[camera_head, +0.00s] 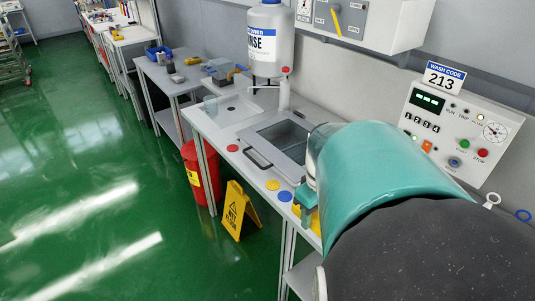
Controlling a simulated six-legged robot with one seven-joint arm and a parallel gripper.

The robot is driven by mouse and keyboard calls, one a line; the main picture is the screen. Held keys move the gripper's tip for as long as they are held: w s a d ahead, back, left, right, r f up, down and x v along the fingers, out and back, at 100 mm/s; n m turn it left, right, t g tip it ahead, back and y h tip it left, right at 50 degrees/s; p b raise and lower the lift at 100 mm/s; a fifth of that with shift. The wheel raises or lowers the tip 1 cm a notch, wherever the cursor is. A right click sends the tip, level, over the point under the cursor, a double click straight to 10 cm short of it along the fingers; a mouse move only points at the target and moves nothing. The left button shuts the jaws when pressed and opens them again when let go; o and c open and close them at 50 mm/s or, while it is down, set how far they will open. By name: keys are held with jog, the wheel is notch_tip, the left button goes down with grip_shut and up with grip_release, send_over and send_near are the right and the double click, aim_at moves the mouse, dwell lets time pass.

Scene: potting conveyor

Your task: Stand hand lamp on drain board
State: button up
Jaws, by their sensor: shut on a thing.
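The drain board (240,103) is the pale, shallow panel at the left of the sink on the steel counter. My arm's large teal and dark links fill the lower right and hide most of my gripper. A small teal part of my gripper (307,197) shows at the left edge of the arm, over the counter's front. It is shut on a yellow thing (316,222) just below it, which seems to be the hand lamp. Its shape and tilt are mostly hidden.
The sink basin (287,138) is right of the drain board. A large rinse bottle (270,42) rises behind. Coloured discs line the counter's front. A yellow wet-floor sign (240,211) and red bin (199,172) stand on the floor.

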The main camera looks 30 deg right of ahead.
jog(key=w+d+f, duration=0.1)
jog(key=d+f, duration=0.1)
jog(key=d, duration=0.1)
jog(key=w+d+f, duration=0.2)
jog(key=d+f, duration=0.1)
jog(key=w+d+f, duration=0.2)
jog(key=d+f, duration=0.1)
jog(key=d, duration=0.1)
jog(key=shift+f, duration=0.15)
jog(key=shift+d+f, duration=0.15)
jog(key=shift+f, duration=0.05)
jog(key=shift+w+d+f, duration=0.1)
jog(key=shift+d+f, duration=0.05)
jog(key=shift+f, duration=1.5)
jog(key=shift+f, duration=0.25)
jog(key=o, duration=1.1)
jog(key=shift+r, duration=0.1)
